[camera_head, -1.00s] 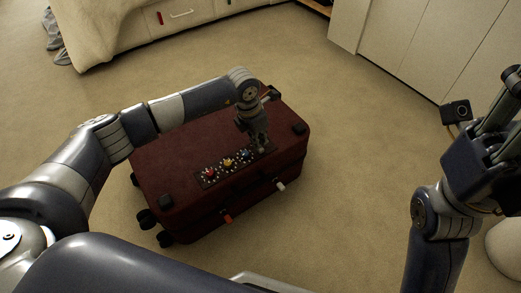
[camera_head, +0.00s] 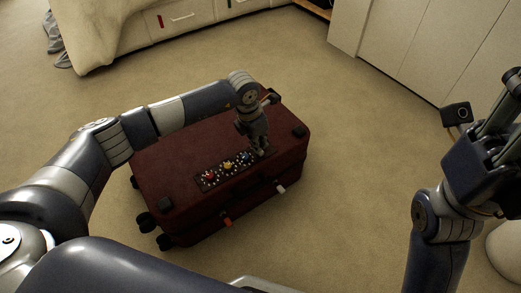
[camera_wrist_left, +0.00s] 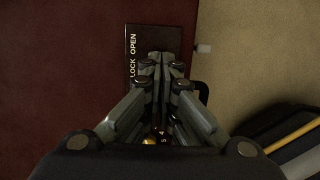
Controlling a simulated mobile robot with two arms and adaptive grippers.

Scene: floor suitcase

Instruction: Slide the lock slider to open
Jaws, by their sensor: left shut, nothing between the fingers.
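The dark red suitcase (camera_head: 180,150) lies flat on the floor. A dark lock panel (camera_head: 204,184) with several coloured dials is set on its top. In the left wrist view the panel (camera_wrist_left: 138,35) carries the words LOCK and OPEN along its left side. My left gripper (camera_head: 258,152) is shut and empty, pointing down at the right end of the panel. The lock slider is hidden behind the fingers, so contact cannot be told. My right gripper (camera_head: 503,110) is raised at the right, away from the suitcase.
A red-orange latch (camera_head: 228,221) and a white latch (camera_head: 281,188) sit on the suitcase's front side. A bed with drawers (camera_head: 180,18) stands behind, and white cabinets (camera_head: 425,50) stand at the back right. The carpet right of the suitcase is clear.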

